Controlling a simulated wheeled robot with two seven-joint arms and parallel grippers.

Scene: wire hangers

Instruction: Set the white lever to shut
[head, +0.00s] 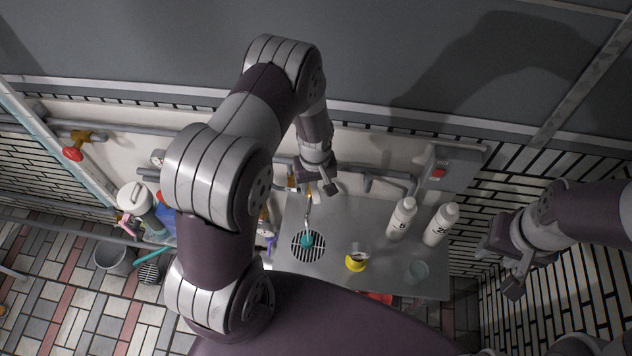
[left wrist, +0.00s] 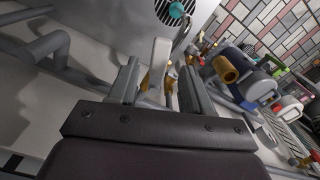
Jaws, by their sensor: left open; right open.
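The white lever (left wrist: 159,58) shows in the left wrist view, sitting on a brass valve (left wrist: 170,84) on the pipework. It stands between the two fingers of my left gripper (left wrist: 160,82), which is open around it; I cannot tell whether either finger touches it. In the head view my left gripper (head: 318,190) is at the wall pipes behind the metal counter, and the lever is mostly hidden there by the gripper. My right gripper (head: 500,268) is open and empty at the right, away from the lever.
The metal counter (head: 330,270) holds two white bottles (head: 402,218), a yellow item (head: 355,263) and a teal cup (head: 417,271). A curved spout stands above the drain grate (head: 309,246). A grey box with a red button (head: 438,172) is on the wall. A red-handled valve (head: 73,154) is far left.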

